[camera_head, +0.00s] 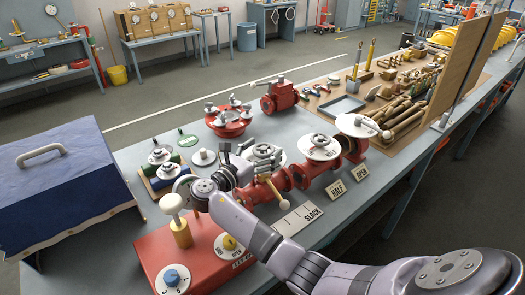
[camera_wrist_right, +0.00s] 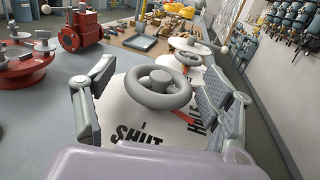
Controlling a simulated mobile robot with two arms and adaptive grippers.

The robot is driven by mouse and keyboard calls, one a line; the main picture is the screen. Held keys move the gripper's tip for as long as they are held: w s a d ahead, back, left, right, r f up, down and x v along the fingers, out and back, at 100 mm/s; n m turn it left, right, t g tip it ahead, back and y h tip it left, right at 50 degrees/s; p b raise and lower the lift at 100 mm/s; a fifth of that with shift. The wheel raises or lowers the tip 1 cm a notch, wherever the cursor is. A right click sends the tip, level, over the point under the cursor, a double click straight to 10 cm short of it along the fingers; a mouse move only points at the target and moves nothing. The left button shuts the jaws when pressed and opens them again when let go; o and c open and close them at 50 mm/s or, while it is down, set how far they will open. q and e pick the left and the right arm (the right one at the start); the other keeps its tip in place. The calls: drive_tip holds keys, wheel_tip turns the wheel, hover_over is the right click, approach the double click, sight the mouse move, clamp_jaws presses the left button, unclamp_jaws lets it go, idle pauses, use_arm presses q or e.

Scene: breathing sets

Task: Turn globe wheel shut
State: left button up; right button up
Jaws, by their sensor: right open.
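The globe wheel (camera_wrist_right: 160,88) is a grey ring handwheel in the middle of the right wrist view. It sits above a white round dial (camera_wrist_right: 128,98) lettered SHUT and HALF. A red pointer (camera_wrist_right: 184,112) shows beside the HALF lettering. My right gripper (camera_wrist_right: 160,100) is open, with one finger on each side of the wheel and no clear contact. In the head view the wheel (camera_head: 265,151) is partly hidden behind my right gripper (camera_head: 242,160), on a red pipe line (camera_head: 282,180). My left gripper is not in view.
Two more wheels with white dials (camera_head: 319,148) (camera_head: 358,125) stand along the pipe. A red box with knobs (camera_head: 195,258) and a blue case (camera_head: 65,190) stand left. Tools (camera_head: 400,110) fill the board behind.

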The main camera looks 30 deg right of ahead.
sight(263, 149)
wheel_tip(263, 149, up, 10)
drive_tip(key=shift+f, duration=0.1)
idle(0.5)
